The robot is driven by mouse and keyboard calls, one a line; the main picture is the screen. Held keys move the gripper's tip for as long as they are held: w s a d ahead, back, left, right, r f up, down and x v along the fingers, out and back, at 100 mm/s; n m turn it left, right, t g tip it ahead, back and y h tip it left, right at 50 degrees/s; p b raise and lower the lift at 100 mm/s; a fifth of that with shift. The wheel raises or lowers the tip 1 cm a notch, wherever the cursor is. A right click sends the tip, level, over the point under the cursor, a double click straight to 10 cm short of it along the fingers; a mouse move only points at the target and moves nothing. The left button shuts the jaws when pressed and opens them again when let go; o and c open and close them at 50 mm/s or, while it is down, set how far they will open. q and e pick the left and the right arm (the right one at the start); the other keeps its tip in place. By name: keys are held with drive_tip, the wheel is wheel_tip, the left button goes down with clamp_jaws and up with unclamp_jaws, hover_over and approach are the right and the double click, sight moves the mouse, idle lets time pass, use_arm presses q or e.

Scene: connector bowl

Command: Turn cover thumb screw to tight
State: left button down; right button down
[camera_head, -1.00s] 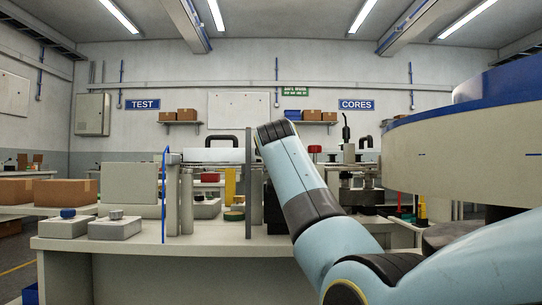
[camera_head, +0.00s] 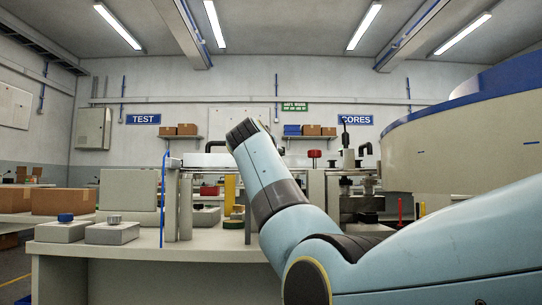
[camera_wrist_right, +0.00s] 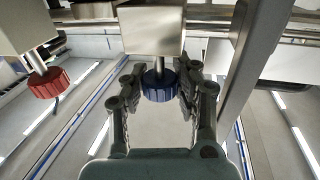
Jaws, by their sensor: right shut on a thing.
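In the right wrist view, a blue ribbed thumb screw (camera_wrist_right: 159,88) sits on a short metal stem below a pale block (camera_wrist_right: 152,28). My right gripper (camera_wrist_right: 161,79) has its fingers on both sides of this screw and is shut on it. A red ribbed knob (camera_wrist_right: 47,83) on a second pale block stands to the left, apart from the gripper. In the head view my right arm reaches across the bench, and its gripper is hidden. My left gripper is in neither current view.
In the head view, two grey boxes with knobs (camera_head: 112,231) stand at the bench's (camera_head: 150,252) left. A thin blue upright (camera_head: 164,195) and grey posts (camera_head: 185,205) rise near my arm. A red-topped post (camera_head: 314,154) stands right of it. Metal rails (camera_wrist_right: 205,17) cross the wrist view.

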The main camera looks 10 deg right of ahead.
drive_tip(key=shift+f, duration=0.25)
drive_tip(key=c, duration=1.1)
unclamp_jaws()
drive_tip(key=shift+o, duration=0.8)
drive_tip(key=shift+r, duration=0.2)
drive_tip(key=shift+r, duration=0.1)
